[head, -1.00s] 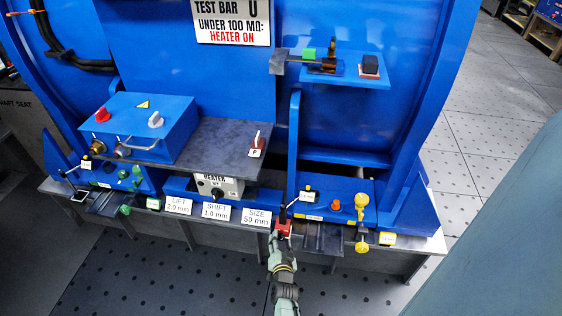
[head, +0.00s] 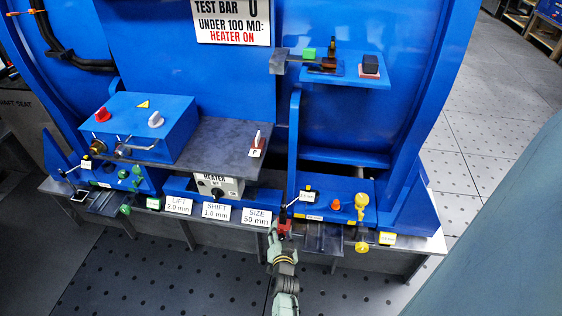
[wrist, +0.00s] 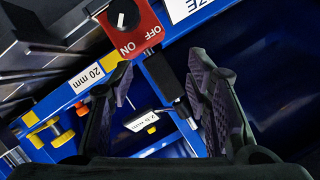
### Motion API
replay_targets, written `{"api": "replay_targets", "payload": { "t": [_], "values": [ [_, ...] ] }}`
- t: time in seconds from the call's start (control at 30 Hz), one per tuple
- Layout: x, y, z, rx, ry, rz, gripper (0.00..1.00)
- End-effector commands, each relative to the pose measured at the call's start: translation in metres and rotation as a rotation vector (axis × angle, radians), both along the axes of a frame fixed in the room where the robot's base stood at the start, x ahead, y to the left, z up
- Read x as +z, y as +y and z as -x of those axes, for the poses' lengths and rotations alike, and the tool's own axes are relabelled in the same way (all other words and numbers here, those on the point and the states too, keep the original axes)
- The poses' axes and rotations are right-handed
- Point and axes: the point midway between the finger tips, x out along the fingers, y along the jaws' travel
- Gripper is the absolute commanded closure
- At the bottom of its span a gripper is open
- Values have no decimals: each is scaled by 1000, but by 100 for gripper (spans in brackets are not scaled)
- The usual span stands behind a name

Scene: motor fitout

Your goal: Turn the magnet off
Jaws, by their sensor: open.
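The magnet switch is a red block (wrist: 135,28) with a black round knob (wrist: 122,18), marked OFF and ON, at the top of the wrist view. The knob's white line lies roughly in line with the ON word. In the head view the red block (head: 285,229) sits at the front edge of the bench. My gripper (head: 273,230) is just left of and in front of it. In the wrist view my gripper (wrist: 160,72) is open and empty, its fingers apart and below the red block in the picture. No contact with the knob shows.
A black-handled lever (wrist: 166,84) shows between the fingers, beside the red block. Yellow knobs (head: 361,207) stand to the right, and a SIZE 50 mm card (head: 256,217) to the left. A grey heater box (head: 218,186) is behind. Floor in front is clear.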

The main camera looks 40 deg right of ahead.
Motion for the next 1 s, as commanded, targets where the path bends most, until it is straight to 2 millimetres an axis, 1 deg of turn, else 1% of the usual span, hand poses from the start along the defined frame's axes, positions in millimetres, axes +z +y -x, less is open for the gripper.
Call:
{"api": "replay_targets", "payload": {
  "t": [0.03, 0.2, 0.4, 0.53, 1.0],
  "values": [
    [7, -2, 1, -5, -3, 2, 55],
    [24, -2, 1, -3, -4, 2, 55],
    [37, -1, 0, -2, -1, 0, 55],
    [40, 0, 0, -1, -1, 1, 55],
    [39, 0, 0, -1, -1, 1, 55]
  ]
}}
